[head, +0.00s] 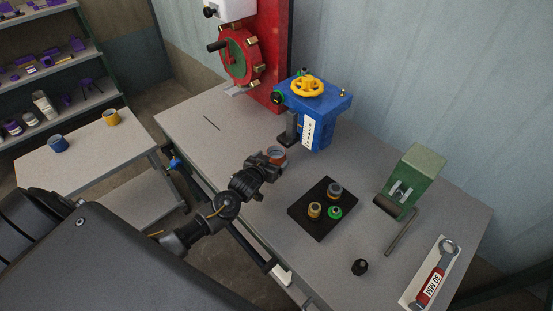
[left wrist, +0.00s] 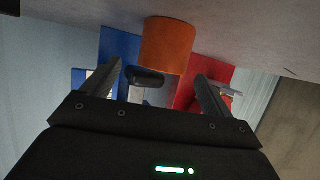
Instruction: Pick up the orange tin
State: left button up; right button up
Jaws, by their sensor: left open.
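The orange tin (head: 277,153) stands on the workbench in front of the blue machine, partly hidden by my left gripper (head: 268,161) in the head view. In the left wrist view, which is upside down, the orange tin (left wrist: 168,45) hangs from the bench surface at the top middle. My left gripper (left wrist: 160,76) is open, its two dark fingers pointing toward the tin, one to each side of it. The tin lies level with or just beyond the fingertips; I see no contact. My right gripper is not in view.
A blue machine (head: 320,112) with a yellow handwheel and a red machine (head: 272,50) stand behind. A black tray (head: 310,227) with several small parts, a green press (head: 412,175) and a wrench (head: 432,280) are to the right. A side table (head: 90,148) holds blue and yellow tins.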

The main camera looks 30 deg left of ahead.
aim_at(280, 149)
pick_arm(q)
jog(key=shift+w, duration=0.25)
jog(key=shift+w+a, duration=0.1)
jog(key=shift+w, duration=0.3)
jog(key=shift+p+x, duration=0.5)
jog(key=shift+x, duration=1.7)
jog(key=shift+a+f, duration=0.1)
jog(key=shift+a, duration=0.1)
jog(key=shift+c, duration=0.5)
jog(key=c, duration=1.1)
jog(key=shift+o, duration=0.2)
jog(key=shift+r, duration=0.2)
